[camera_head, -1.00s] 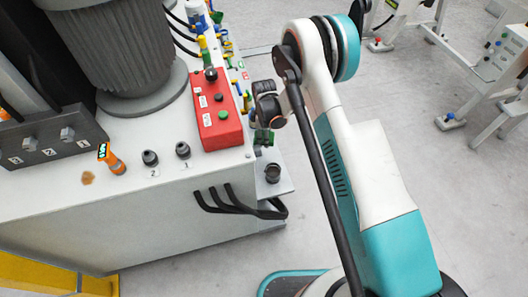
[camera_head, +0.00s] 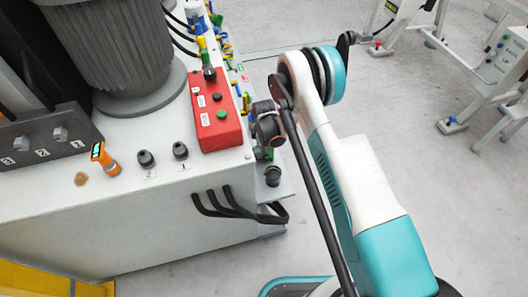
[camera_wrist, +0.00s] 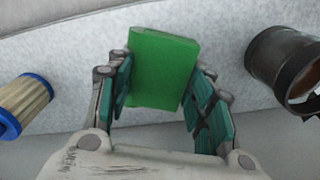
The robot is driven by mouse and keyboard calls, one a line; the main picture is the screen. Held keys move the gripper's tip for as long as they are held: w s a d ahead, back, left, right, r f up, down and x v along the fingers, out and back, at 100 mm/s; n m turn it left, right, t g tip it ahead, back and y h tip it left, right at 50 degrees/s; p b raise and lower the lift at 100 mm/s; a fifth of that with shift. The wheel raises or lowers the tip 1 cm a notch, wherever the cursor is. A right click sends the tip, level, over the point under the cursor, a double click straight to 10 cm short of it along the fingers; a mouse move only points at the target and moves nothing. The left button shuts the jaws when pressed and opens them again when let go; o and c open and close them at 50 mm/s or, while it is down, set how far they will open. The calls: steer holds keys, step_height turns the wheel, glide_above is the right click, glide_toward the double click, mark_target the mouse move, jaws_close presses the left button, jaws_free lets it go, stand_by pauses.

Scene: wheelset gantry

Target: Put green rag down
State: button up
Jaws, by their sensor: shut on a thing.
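The green rag (camera_wrist: 163,68) looks like a folded block between the fingers of my gripper (camera_wrist: 160,85) in the wrist view. The fingers are shut on it from both sides. It is over or against a pale grey surface; I cannot tell whether it touches. In the head view my wrist hides most of the gripper, beside the right side of the white machine housing, near a low side ledge (camera_head: 286,190). A bit of green shows there, too small to identify surely.
A dark metal cup (camera_wrist: 283,62) is to the right of the rag, and a blue-rimmed yellow filter (camera_wrist: 24,104) to the left. A red button box (camera_head: 215,112) sits on the machine top (camera_head: 130,185).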

steer(key=shift+f, duration=0.15)
steer(key=o, duration=1.3)
steer(key=s+d+r+m+t+p, duration=0.1)
steer(key=d+r+m+p, duration=0.15)
steer(key=r, duration=1.35)
steer(key=d+r+m+t+p, duration=0.1)
steer(key=d+r+m+p, duration=0.15)
steer(key=r, duration=1.35)
steer(key=s+d+r+m, duration=0.1)
steer(key=s+d+r, duration=0.1)
steer(key=r, duration=0.2)
steer(key=s+d+r+m+t, duration=0.1)
steer(key=s+d+r, duration=0.15)
steer(key=r, duration=0.25)
steer(key=s+d+r+m, duration=0.1)
steer(key=s+r, duration=0.1)
steer(key=r, duration=0.2)
steer(key=s+d+r+m+t, duration=0.1)
steer(key=s+d+r+m, duration=0.1)
steer(key=s, duration=0.5)
steer(key=s+d+r+m+t, duration=0.1)
steer(key=s+d+r+m, duration=0.2)
steer(key=s, duration=0.5)
steer(key=s+d+r+m+t+b, duration=0.1)
steer(key=s+d+r+m+t, duration=0.1)
steer(key=s, duration=0.6)
steer(key=shift+s+d+r+m, duration=0.25)
steer(key=shift+d+r+m, duration=0.35)
steer(key=shift+d+m, duration=0.35)
